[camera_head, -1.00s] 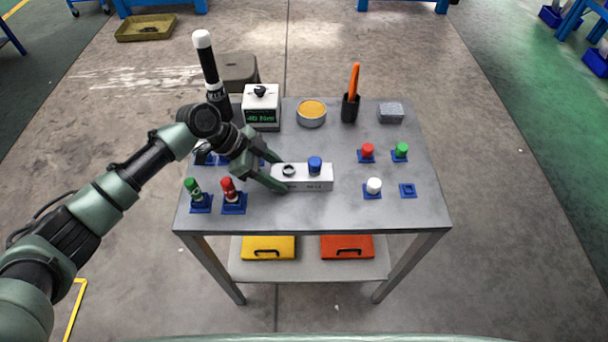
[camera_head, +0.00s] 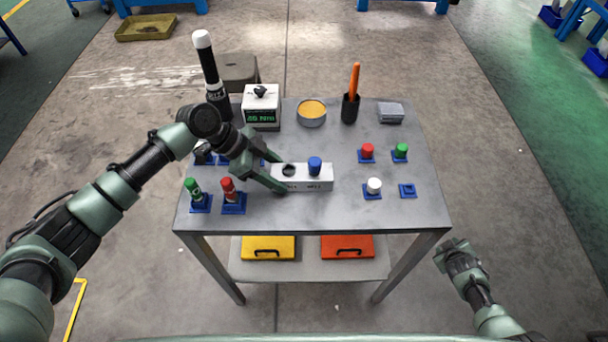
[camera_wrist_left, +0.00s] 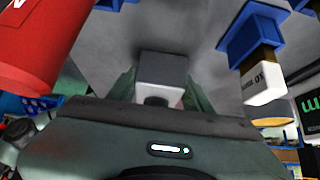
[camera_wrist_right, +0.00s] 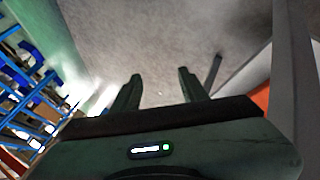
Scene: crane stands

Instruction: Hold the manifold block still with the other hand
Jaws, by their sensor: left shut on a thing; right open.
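The manifold block (camera_head: 313,184) is a pale grey bar lying on the table, with a dark round port on its left part and a blue cap (camera_head: 315,166) upright on its right part. My left gripper (camera_head: 282,176) is shut on the block's left end; its fingers lie along both long sides. In the left wrist view the block's end (camera_wrist_left: 162,68) sits between the fingers. My right gripper (camera_head: 452,246) is open and empty, low beyond the table's front right corner. Its two spread fingers show in the right wrist view (camera_wrist_right: 160,90) above bare floor.
On the grey table (camera_head: 340,215), red (camera_head: 367,150), green (camera_head: 401,149) and white (camera_head: 374,185) caps stand on blue holders at right. Red and green bottles (camera_head: 228,190) stand at left. A meter box (camera_head: 261,105), round tin (camera_head: 311,113) and black cup (camera_head: 350,108) stand behind.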

